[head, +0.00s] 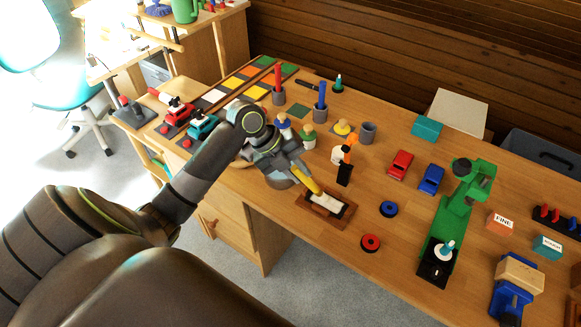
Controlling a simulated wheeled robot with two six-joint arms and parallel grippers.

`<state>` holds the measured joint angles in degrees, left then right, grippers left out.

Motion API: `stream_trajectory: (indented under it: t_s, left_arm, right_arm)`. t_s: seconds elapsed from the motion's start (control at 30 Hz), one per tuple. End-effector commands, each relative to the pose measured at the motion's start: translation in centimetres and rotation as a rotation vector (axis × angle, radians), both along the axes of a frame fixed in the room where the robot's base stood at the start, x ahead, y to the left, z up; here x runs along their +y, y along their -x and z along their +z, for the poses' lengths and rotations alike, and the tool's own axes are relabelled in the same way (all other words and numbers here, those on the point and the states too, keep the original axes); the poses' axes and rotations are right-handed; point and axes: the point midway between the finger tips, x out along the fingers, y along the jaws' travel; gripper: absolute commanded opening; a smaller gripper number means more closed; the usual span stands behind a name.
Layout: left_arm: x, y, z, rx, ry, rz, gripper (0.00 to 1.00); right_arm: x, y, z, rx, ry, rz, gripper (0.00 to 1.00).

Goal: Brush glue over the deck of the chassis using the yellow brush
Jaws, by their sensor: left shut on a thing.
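My left gripper (295,170) reaches in from the left and is shut on the yellow brush (306,181). The brush slants down to the right, with its lower end at the chassis; whether it touches the deck is hard to tell. The chassis (319,212) is a small brown wooden piece on the bench near its front edge, with a pale whitish patch on top. I cannot tell whether that patch is glue or bare deck. My right gripper is not in view.
A blue wheel (388,209) and a red wheel (370,242) lie right of the chassis. A black-based orange and white figure (344,165) stands just behind it. Red (400,165) and blue (431,179) cars and a green stand (448,215) are farther right. Bare wood (330,255) lies in front.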

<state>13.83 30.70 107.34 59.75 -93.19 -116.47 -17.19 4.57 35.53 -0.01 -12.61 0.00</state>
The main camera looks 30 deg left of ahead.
Motion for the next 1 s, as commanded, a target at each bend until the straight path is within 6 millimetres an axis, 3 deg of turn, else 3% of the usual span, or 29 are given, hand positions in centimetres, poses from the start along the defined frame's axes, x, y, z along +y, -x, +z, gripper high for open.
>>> stream_trajectory:
  t_s: [0.27, 0.7, 1.0]
  left_arm:
    - [-1.1, 0.0, -0.1, 0.000, 0.000, -0.001, 0.00]
    - [-4.5, 0.2, 0.0, 0.000, 0.000, -0.001, 0.00]
    - [-3.1, 0.1, 0.0, 0.003, -0.005, 0.001, 0.00]
  right_arm:
    - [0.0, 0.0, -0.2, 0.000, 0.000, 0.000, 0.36]
    - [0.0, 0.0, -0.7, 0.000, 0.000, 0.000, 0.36]
    - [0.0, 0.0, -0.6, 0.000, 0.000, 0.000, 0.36]
